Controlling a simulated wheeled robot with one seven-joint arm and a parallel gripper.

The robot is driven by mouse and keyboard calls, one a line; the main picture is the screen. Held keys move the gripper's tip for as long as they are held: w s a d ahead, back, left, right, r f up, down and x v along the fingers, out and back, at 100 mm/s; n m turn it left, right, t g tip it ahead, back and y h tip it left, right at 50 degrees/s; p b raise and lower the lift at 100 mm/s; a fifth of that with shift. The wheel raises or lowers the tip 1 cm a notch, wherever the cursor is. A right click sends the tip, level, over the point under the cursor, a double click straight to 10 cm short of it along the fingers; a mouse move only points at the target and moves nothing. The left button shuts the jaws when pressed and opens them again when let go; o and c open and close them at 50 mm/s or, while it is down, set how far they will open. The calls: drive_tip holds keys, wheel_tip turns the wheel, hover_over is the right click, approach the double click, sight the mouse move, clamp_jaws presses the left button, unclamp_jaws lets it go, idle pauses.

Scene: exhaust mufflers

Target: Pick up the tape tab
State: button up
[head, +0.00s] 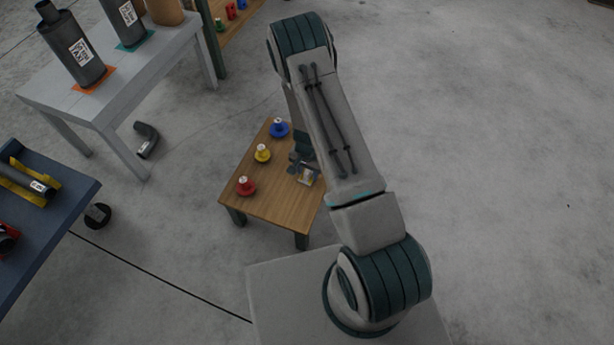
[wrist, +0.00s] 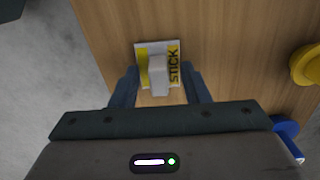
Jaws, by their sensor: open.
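The tape tab is a small white and yellow piece marked "STICK" (wrist: 173,62) with a pale raised block on it, lying on the small wooden table (head: 270,205). It also shows in the head view (head: 306,178), partly beside my gripper. My gripper (wrist: 160,80) is open, with one finger on each side of the tab's block in the wrist view. The fingers look close to the table top. I cannot tell whether they touch the tab.
Red (head: 246,186), yellow (head: 262,153) and blue (head: 279,128) knobbed pieces stand along the table's left side. A grey table (head: 130,85) with dark mufflers and a blue cart (head: 60,215) are at left. A bent pipe (head: 147,140) lies on the floor.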

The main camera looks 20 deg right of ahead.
drive_tip(key=shift+c, duration=0.3)
clamp_jaws()
drive_tip(key=shift+r, duration=0.15)
